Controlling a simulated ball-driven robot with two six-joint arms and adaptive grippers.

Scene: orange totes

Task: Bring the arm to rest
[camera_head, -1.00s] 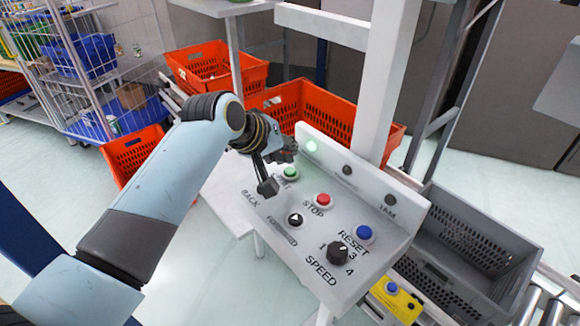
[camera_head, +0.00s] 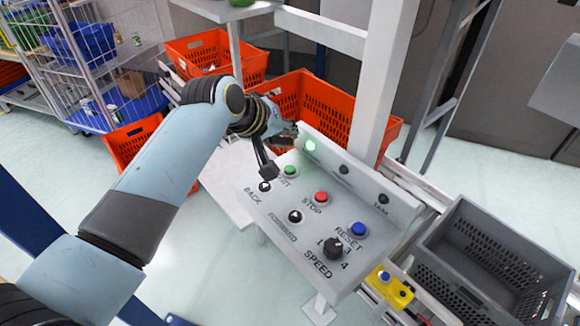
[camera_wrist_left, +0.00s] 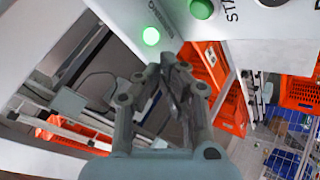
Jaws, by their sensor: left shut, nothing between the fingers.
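My left arm reaches in from the left in the head view. Its left gripper (camera_head: 276,152) is shut and empty, above the far left part of the white control panel (camera_head: 250,200). The wrist view shows the closed fingers (camera_wrist_left: 175,72) beside the panel edge, near a lit green lamp (camera_wrist_left: 151,36) and the green button (camera_wrist_left: 201,9). In the head view the green button (camera_head: 290,170) shows just right of the fingers, and the black back button (camera_head: 264,186) just below them. My right gripper is in neither view.
The panel also carries a red stop button (camera_head: 321,197), a blue reset button (camera_head: 359,230) and a speed knob (camera_head: 333,248). A white post (camera_head: 385,80) rises behind it. Orange totes (camera_head: 310,95) stand behind, and a grey tote (camera_head: 490,262) sits at right.

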